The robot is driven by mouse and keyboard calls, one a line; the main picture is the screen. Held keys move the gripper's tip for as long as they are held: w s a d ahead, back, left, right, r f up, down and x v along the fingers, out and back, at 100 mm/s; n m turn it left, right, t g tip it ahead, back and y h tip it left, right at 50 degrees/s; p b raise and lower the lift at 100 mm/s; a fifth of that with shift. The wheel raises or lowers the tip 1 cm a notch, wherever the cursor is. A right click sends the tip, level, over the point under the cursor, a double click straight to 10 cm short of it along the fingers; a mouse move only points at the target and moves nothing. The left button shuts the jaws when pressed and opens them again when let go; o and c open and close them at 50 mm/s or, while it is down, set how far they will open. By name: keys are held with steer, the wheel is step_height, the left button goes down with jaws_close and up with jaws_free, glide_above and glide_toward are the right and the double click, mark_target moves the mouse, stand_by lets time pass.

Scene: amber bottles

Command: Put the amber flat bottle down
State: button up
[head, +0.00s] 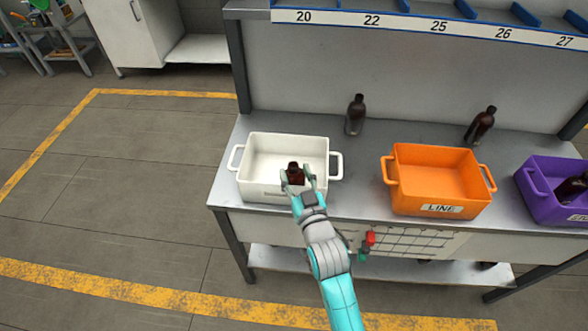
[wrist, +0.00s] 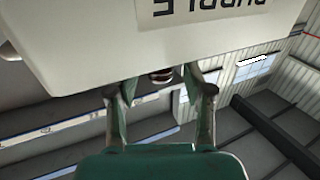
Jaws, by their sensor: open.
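A dark amber bottle (head: 295,173) shows at the white crate (head: 258,150), between the fingertips of my gripper (head: 297,179). Its lower part is hidden, so I cannot tell whether it rests on the crate floor. In the wrist view a small dark round part of the bottle (wrist: 161,76) shows below the crate wall (wrist: 80,45), between two spread fingers (wrist: 160,95). My gripper is open, at the front wall of the crate. Whether a finger touches the bottle is unclear.
An orange crate (head: 398,195) and a purple crate (head: 532,190) stand to the right on the grey bench (head: 366,155). A dark bottle (head: 355,116) stands behind; another bottle (head: 481,125) leans behind the orange crate. One bottle (head: 571,188) is in the purple crate.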

steer(key=v, duration=1)
steer(key=shift+a, duration=0.1)
steer(key=s+d+f+m+h, duration=0.1)
steer(key=s+d+f, duration=0.2)
steer(key=s+d, duration=0.35)
steer(key=s+d+f+m+g+h, duration=0.15)
steer(key=s+d, duration=0.25)
steer(key=s, duration=0.6)
steer(key=s+d+f+h, duration=0.25)
steer(key=s+d, duration=0.25)
steer(key=s, duration=0.3)
steer(key=s+d+r+m+h, duration=0.1)
steer(key=s+d+r, duration=0.1)
steer(key=s, duration=1)
steer(key=shift+d+r+m, duration=0.25)
steer(key=shift+r+m, duration=0.1)
steer(key=shift+r, duration=0.2)
steer(key=shift+g, duration=0.25)
